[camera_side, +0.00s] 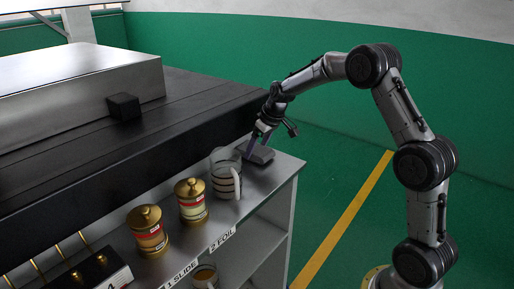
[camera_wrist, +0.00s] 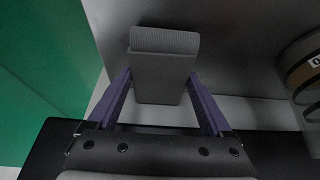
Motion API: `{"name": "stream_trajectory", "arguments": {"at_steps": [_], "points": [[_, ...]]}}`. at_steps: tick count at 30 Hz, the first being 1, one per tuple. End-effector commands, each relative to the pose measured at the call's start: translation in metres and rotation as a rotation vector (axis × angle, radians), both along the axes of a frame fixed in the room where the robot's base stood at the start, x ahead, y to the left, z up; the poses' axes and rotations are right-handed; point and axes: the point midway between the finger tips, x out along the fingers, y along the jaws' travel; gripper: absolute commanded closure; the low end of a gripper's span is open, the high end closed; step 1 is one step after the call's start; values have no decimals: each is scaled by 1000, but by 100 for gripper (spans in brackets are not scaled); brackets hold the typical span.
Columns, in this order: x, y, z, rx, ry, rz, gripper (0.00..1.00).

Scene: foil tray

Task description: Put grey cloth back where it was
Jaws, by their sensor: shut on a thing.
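The grey cloth (camera_wrist: 163,65) is a folded dark grey pad between the two purple fingers of my gripper (camera_wrist: 160,85) in the wrist view. In the side view the cloth (camera_side: 262,155) is at the far right end of the metal shelf top, and my gripper (camera_side: 250,146) reaches down to it from above. The fingers are shut on the cloth. I cannot tell whether its underside touches the shelf.
A glass striped mug (camera_side: 224,175) stands close left of my gripper. Two brass-lidded jars (camera_side: 192,202) (camera_side: 148,232) stand farther along the shelf top (camera_side: 215,218). A black counter edge (camera_side: 200,133) rises behind. A small black block (camera_side: 124,106) sits on the counter.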

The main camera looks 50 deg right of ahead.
Motion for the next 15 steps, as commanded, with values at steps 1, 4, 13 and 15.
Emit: {"name": "stream_trajectory", "arguments": {"at_steps": [1, 4, 13, 15], "points": [[0, 0, 1, 0, -1, 0, 68], [0, 0, 0, 0, -1, 0, 68], [0, 0, -3, 0, 0, 0, 0], [0, 0, -3, 0, 0, 0, 0]]}}
